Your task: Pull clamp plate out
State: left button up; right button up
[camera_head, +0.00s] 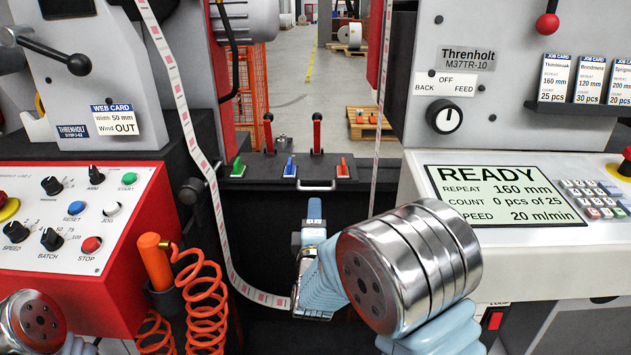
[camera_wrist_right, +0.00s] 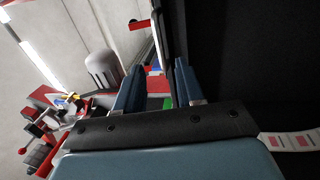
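A black block (camera_head: 262,170) stands between the two machines, with two upright red levers and green, blue and red tabs on top. A pale metal bar handle (camera_head: 317,187) is on its front edge; I take this to be on the clamp plate, but the plate's outline is hard to tell from the block. My right gripper (camera_head: 314,206) points at the block, just below and in front of the handle. In the right wrist view its two blue fingers (camera_wrist_right: 156,78) stand apart with nothing visibly held. My left gripper is out of view.
A printed label web (camera_head: 205,170) loops down left of my right gripper, and its lower end passes behind or beside my wrist. Another web strand (camera_head: 381,130) hangs at right. A coiled orange hose (camera_head: 203,295) hangs at left. Control panels flank the gap.

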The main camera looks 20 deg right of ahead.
aim_at(315, 190)
jog(key=p+x, duration=0.1)
jog(key=x, duration=1)
grip_shut()
